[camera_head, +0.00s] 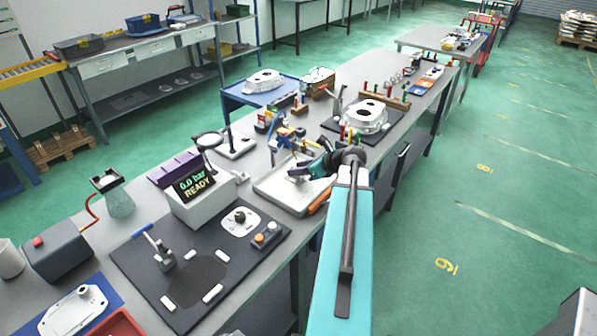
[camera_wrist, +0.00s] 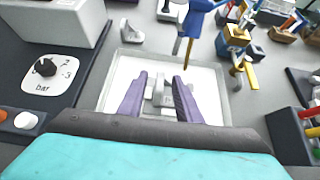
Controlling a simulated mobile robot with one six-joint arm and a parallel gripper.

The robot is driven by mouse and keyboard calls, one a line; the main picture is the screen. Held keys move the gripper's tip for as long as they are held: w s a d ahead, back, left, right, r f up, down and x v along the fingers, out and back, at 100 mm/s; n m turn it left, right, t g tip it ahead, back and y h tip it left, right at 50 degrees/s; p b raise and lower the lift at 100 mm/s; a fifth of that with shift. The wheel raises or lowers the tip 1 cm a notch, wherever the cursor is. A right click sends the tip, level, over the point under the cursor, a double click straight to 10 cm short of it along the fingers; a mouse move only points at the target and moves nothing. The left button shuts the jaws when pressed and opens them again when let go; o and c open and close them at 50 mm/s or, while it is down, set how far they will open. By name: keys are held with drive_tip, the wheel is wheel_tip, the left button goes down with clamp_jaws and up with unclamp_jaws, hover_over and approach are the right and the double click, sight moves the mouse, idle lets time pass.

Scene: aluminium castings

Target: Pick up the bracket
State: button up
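A small pale grey cast bracket (camera_wrist: 158,92) with an upright part lies in a shallow white tray (camera_wrist: 212,103) in the wrist view. My gripper (camera_wrist: 161,77) has two purple fingers, spread apart over the tray. The bracket shows in the gap between them, and I see no finger closed on it. Its lower part is hidden behind my wrist. In the head view the tray (camera_head: 272,190) sits on the long grey bench, with my gripper (camera_head: 298,173) low over it. The bracket is too small and covered to make out well there.
Left of the tray stands a grey tester box (camera_head: 200,205) reading "0.0 bar READY", on a dark plate (camera_head: 135,262). Blue and yellow tools (camera_wrist: 235,35) stand close behind the tray. A white casting (camera_head: 362,117) on a dark fixture is farther along the bench.

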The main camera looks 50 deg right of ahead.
drive_tip(key=shift+x, duration=0.8)
clamp_jaws()
